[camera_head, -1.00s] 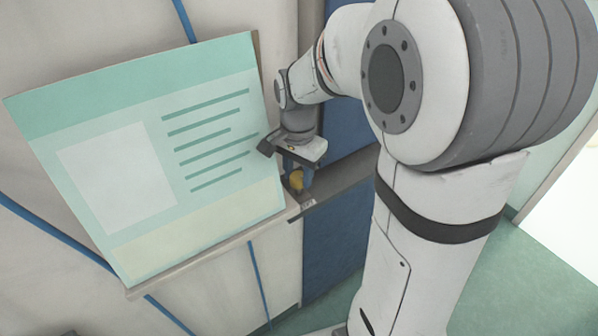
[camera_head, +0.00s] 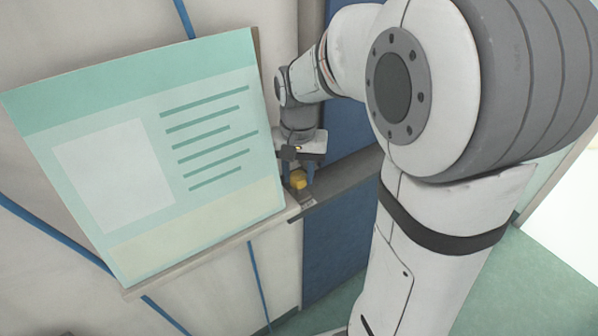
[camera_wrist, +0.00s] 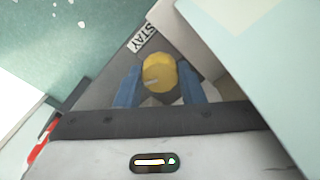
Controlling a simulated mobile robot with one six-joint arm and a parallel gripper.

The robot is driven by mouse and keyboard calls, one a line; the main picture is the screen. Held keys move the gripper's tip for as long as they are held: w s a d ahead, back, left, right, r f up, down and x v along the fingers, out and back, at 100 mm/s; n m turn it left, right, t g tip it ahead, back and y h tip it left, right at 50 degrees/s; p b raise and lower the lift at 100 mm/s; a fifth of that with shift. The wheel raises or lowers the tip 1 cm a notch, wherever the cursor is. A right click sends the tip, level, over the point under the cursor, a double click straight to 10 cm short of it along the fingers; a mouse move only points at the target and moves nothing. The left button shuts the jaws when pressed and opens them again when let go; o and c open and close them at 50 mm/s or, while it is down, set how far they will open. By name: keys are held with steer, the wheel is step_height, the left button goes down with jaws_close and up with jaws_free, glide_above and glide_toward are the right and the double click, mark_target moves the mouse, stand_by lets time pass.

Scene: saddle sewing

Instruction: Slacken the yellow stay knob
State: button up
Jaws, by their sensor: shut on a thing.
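The yellow stay knob (camera_head: 299,181) sits on a grey ledge beside the large board's lower right corner. In the wrist view the yellow knob (camera_wrist: 160,73) is round, with a pale mark on its top and a dark base under it. My gripper (camera_head: 300,176) points down over it. In the wrist view the blue fingers of my gripper (camera_wrist: 159,88) stand on either side of the knob and are shut on it. A white label reading STAY (camera_wrist: 142,37) lies just beyond the knob. The knob's underside is hidden.
A large pale green board (camera_head: 150,150) stands close left of my gripper; its edge also fills the right of the wrist view (camera_wrist: 285,60). A blue panel (camera_head: 335,235) lies below the grey ledge (camera_head: 345,185). Green floor (camera_head: 500,270) shows at lower right.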

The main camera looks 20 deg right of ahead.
stand_by(0.3)
steer(key=o, duration=1)
